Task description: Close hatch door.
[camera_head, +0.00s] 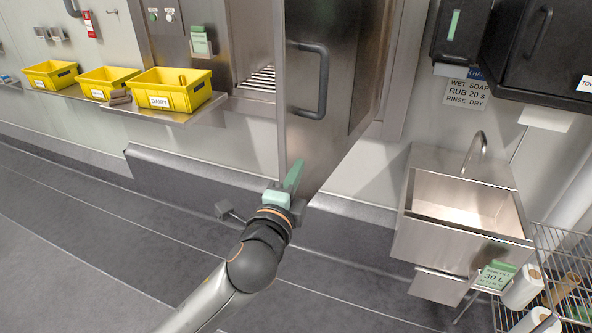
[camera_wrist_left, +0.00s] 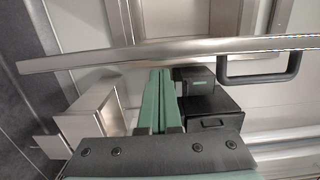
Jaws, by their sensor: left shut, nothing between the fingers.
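The hatch door (camera_head: 335,85) is a steel panel standing open, swung out from the wall, with a dark bar handle (camera_head: 322,80) on its face. In the left wrist view the door's shiny edge (camera_wrist_left: 100,58) crosses the picture, with the handle (camera_wrist_left: 262,72) at right. My left gripper (camera_head: 295,172) is at the door's lower edge, below the handle. Its green fingers (camera_wrist_left: 159,74) are shut and empty, their tips close to the door edge; I cannot tell whether they touch it. My right gripper is not in view.
The hatch opening (camera_head: 262,78) shows left of the door. Yellow bins (camera_head: 180,104) stand on a steel shelf (camera_head: 150,114) at left. A steel sink (camera_head: 415,215) and wire rack (camera_head: 560,240) are at right. The floor at left is clear.

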